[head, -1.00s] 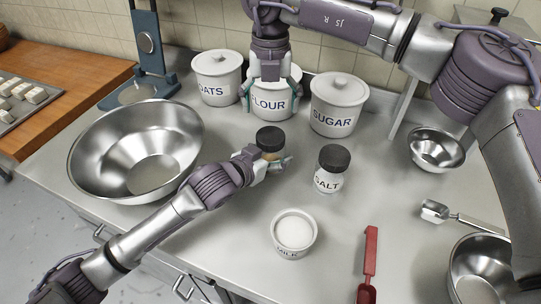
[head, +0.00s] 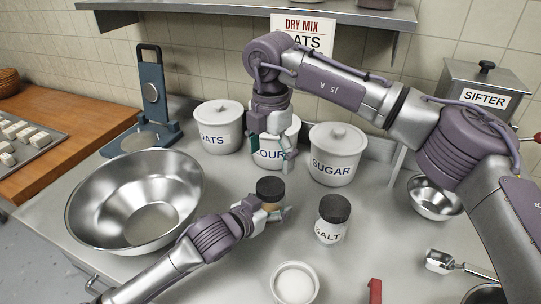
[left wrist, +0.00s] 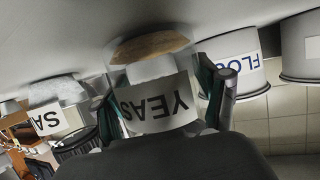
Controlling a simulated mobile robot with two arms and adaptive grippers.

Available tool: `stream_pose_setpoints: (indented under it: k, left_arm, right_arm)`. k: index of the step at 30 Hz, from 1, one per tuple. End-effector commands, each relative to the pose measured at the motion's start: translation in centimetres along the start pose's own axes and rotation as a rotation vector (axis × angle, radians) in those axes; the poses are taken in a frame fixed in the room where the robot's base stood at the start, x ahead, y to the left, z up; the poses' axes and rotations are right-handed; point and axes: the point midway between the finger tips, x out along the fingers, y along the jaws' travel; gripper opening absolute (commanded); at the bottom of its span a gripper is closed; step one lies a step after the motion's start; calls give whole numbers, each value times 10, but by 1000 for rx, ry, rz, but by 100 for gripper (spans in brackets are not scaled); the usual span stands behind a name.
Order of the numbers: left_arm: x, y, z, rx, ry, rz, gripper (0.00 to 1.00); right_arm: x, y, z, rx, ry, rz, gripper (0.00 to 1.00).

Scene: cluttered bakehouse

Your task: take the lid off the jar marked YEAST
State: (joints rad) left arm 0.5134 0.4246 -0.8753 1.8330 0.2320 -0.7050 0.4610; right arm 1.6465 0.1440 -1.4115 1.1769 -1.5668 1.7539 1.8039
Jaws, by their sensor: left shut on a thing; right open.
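The YEAST jar (left wrist: 160,103) stands in my left gripper in the left wrist view, which is upside down; its label reads in part. Brown contents show at its bottom, and its dark lid (left wrist: 165,158) fills the near edge. My left gripper (head: 268,213) is shut around the jar's body from the left. My right gripper (head: 272,160) is open and empty, pointing down behind and above the lid, apart from it, in front of the FLOUR canister.
The SALT jar (head: 332,217) stands just right of the YEAST jar. The FLOUR (head: 294,131), SUGAR (head: 337,155) and OATS (head: 218,128) canisters stand behind. A large steel bowl (head: 90,205) is at left, a milk cup (head: 295,285) in front. A shelf (head: 230,17) hangs above.

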Motion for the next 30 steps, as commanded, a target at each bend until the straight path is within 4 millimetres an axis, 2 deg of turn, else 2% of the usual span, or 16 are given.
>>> stream_pose_setpoints:
  k: [16, 21, 28, 30]
  left_arm:
    - [0, 0, 1, 0, -3, -1, 0]
    - [0, 0, 1, 0, -3, -1, 0]
    - [0, 0, 1, 0, -3, -1, 0]
    - [0, 0, 1, 0, -3, -1, 0]
  right_arm:
    - [70, 0, 0, 22, 1, -1, 89]
    - [79, -1, 0, 21, 0, -1, 89]
    - [79, 0, 0, 21, 0, -1, 89]
    - [79, 0, 0, 21, 0, -1, 79]
